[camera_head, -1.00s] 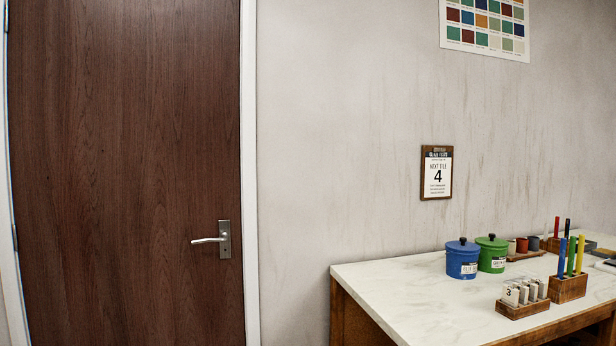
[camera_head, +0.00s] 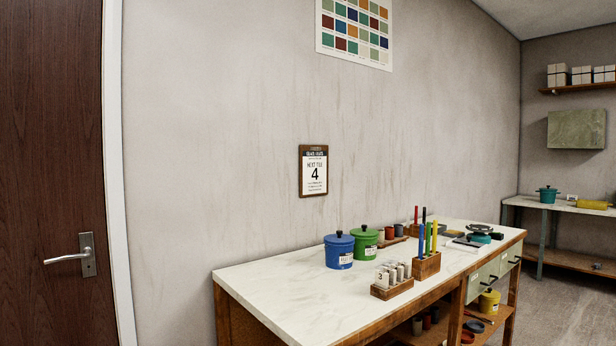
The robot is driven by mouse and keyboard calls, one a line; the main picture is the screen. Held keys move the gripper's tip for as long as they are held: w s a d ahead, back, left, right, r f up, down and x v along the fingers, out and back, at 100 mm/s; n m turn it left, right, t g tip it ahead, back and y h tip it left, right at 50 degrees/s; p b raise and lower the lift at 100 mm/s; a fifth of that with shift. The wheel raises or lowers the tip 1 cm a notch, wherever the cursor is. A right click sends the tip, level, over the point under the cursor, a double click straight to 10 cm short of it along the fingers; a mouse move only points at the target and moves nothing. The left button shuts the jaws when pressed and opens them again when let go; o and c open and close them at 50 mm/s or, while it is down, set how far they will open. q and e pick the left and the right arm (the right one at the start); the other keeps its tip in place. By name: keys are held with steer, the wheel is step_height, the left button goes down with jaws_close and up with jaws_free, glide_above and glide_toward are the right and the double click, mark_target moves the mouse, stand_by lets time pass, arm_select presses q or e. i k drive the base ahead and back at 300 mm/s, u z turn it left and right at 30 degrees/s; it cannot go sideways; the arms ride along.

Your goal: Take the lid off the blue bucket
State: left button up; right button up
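The blue bucket (camera_head: 339,256) stands upright on the white-topped table (camera_head: 282,290), near its back edge by the wall. Its blue lid (camera_head: 339,238) with a dark knob is on top of it. A white label is on its front, too small to read. Neither of my grippers shows in the head view.
A green lidded bucket (camera_head: 364,242) stands just right of the blue one. In front are a wooden block of numbered tiles (camera_head: 392,280) and a holder with coloured sticks (camera_head: 427,262). The table's left part is clear. A door (camera_head: 50,180) is at left; another bench (camera_head: 570,206) is far right.

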mark_target(338, 237)
steer(key=k, duration=1.15)
steer(key=z, duration=0.65)
steer(key=i, duration=1.65)
steer(key=u, duration=0.5)
